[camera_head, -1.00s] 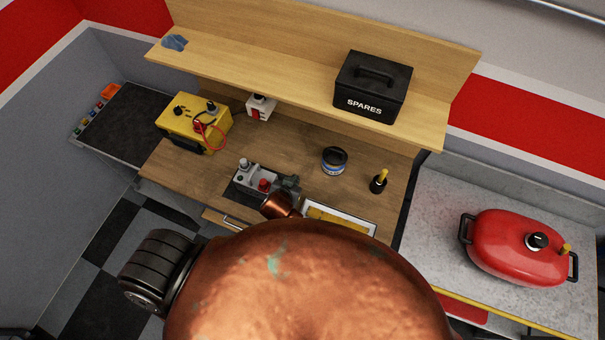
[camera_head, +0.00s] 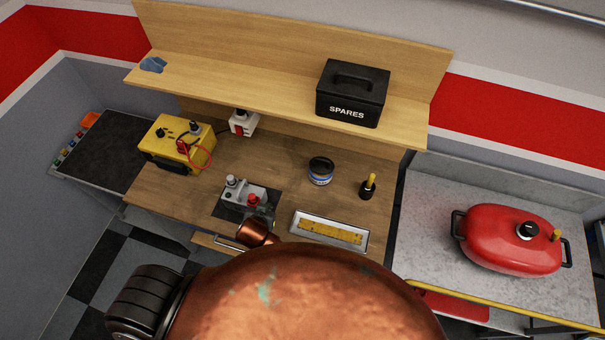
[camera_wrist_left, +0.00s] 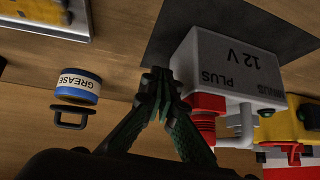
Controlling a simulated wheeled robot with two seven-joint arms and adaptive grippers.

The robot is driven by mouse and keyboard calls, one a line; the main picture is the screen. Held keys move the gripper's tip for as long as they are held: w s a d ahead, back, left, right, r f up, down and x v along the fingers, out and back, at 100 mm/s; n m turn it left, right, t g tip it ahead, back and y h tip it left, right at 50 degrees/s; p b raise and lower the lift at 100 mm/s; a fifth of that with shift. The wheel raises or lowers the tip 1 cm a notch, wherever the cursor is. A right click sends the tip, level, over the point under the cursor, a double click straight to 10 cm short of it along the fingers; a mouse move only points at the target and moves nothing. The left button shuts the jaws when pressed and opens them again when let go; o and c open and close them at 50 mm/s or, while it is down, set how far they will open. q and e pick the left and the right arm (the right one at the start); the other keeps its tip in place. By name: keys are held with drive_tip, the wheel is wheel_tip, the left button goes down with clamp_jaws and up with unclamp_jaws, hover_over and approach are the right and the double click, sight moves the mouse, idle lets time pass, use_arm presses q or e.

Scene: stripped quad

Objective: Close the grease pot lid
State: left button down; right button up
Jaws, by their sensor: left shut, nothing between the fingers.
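The grease pot (camera_head: 320,174) stands on the wooden bench, a small blue and white can with a dark top in the head view. In the left wrist view the grease pot (camera_wrist_left: 77,86) shows its GREASE label, and a dark loop-shaped piece (camera_wrist_left: 72,116) sits off its end. I cannot tell clearly how far the lid is open. My left gripper (camera_head: 267,210) is beside the battery's front right corner, apart from the pot. In the wrist view the left gripper's (camera_wrist_left: 160,76) fingertips are together and hold nothing. My right gripper is not in view.
A grey 12 V battery (camera_head: 238,191) with a red terminal is close to the left gripper. A tray (camera_head: 300,230) with a yellow strip and a yellow-handled tool (camera_head: 368,187) are right of it. The shelf (camera_head: 240,93) carries a SPARES box (camera_head: 353,93).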

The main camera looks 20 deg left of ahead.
use_arm(q)
drive_tip(key=w+d+r+t+b, duration=0.3)
drive_tip(key=w+d+t+b, duration=0.1)
drive_tip(key=w, duration=0.4)
wheel_tip(320, 180, up, 7)
drive_tip(key=t+h+b, duration=0.2)
drive_tip(key=t+b, duration=0.1)
drive_tip(key=t, duration=0.1)
hover_over(320, 167)
drive_tip(key=w, duration=0.1)
drive_tip(key=shift+m, duration=0.4)
drive_tip(key=f, duration=0.3)
drive_tip(key=shift+s, duration=0.3)
drive_tip(key=shift+s+f, duration=0.3)
drive_tip(key=shift+f, duration=0.15)
drive_tip(key=shift+b, duration=0.35)
